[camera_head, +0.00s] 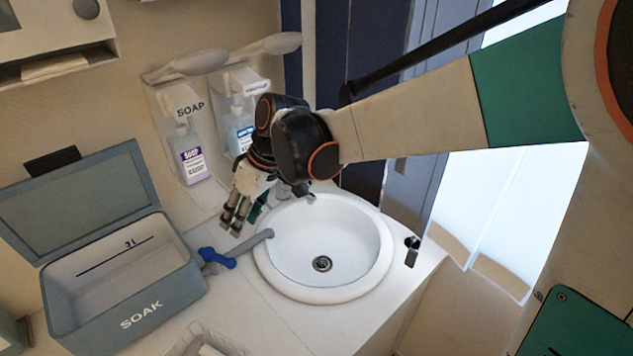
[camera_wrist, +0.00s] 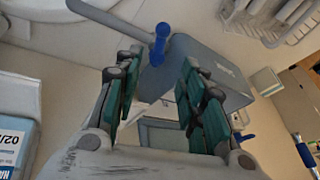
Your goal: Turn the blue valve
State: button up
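The blue valve (camera_head: 217,258) is a small blue handle on a grey pipe, between the grey SOAK box and the sink. In the wrist view the blue valve (camera_wrist: 159,46) stands beyond my fingertips, near the top middle, with the grey pipe (camera_wrist: 105,18) running off to the left. My gripper (camera_head: 238,222) hangs above the counter, up and right of the valve in the head view. In the wrist view my gripper (camera_wrist: 158,80) has its green-padded fingers spread, with nothing between them. It looks apart from the valve.
The open SOAK box (camera_head: 125,300) stands left of the valve. The white round sink (camera_head: 372,270) is on the right. Soap dispensers (camera_head: 188,155) hang on the wall behind my gripper. A wire-like white rack (camera_head: 205,342) lies at the front.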

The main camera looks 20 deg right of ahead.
aim_at(224, 258)
jog(key=b+x, duration=0.4)
jog(key=x, duration=0.9)
jog(key=shift+a+f+b, duration=0.1)
jog(key=shift+f+b, duration=0.25)
grip_shut()
